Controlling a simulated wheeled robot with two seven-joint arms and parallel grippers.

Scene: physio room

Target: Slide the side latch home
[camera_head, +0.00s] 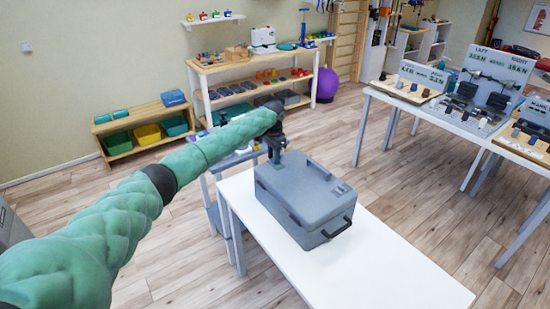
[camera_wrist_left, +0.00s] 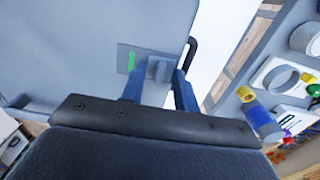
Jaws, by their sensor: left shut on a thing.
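A closed grey case (camera_head: 305,200) stands on a white table, its lid down. My left gripper (camera_head: 276,152) reaches down at the far left end of the case. In the head view the knob is hidden. My right gripper is not in view.
The white table (camera_head: 385,270) is clear in front of and right of the case. A black handle (camera_head: 338,228) sticks out from the case's near end. A wooden shelf (camera_head: 250,75) stands behind; display tables (camera_head: 440,110) stand at the right.

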